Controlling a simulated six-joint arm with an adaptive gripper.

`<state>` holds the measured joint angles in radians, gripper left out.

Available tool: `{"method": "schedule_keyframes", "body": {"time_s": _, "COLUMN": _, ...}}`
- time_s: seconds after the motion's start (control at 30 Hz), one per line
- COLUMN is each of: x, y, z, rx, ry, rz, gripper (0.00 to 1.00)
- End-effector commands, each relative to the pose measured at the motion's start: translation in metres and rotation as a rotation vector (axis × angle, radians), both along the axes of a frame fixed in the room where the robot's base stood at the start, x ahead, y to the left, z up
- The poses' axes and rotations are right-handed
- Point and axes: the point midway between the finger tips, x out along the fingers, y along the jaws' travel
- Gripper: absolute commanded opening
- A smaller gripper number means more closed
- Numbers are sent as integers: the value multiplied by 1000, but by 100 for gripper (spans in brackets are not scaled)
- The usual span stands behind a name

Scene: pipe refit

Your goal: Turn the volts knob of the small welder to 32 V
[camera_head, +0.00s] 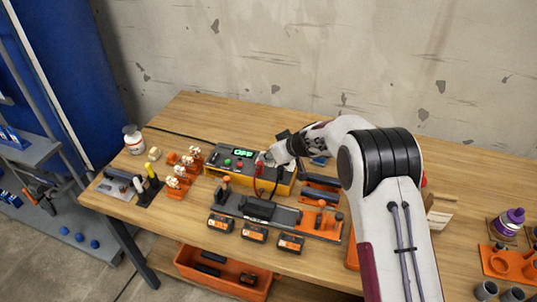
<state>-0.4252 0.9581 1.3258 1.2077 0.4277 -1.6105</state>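The small welder (222,164) is a low grey and yellow box on the wooden bench, near its middle. Its green display (243,153) reads OFF. A green button (227,162) and a red button (239,165) sit below the display. My gripper (268,158) is at the right part of the welder's panel, with the wrist just to its right. The volts knob cannot be made out; my gripper and wrist cover that side of the panel. The fingers are too small and dark to tell whether they are open, shut or touching a knob.
Dark cables hang at the welder's front, above a dark tool tray (285,214). Several orange-black battery packs (254,233) lie in front. Orange holders with white pieces (178,183) and a white bottle (134,140) stand left. A concrete wall (330,60) rises behind the bench.

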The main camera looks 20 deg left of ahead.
Motion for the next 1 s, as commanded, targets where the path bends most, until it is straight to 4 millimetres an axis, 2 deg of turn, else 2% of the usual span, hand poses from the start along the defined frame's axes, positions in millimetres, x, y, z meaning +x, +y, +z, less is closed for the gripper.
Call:
{"method": "schedule_keyframes", "body": {"time_s": 0.37, "x": -1, "y": 2, "z": 0, "rx": 0, "ry": 1, "rz": -87, "gripper": 0}}
{"method": "schedule_keyframes", "body": {"time_s": 1.0, "x": -2, "y": 5, "z": 1, "rx": 4, "ry": -2, "rz": -397, "gripper": 0}}
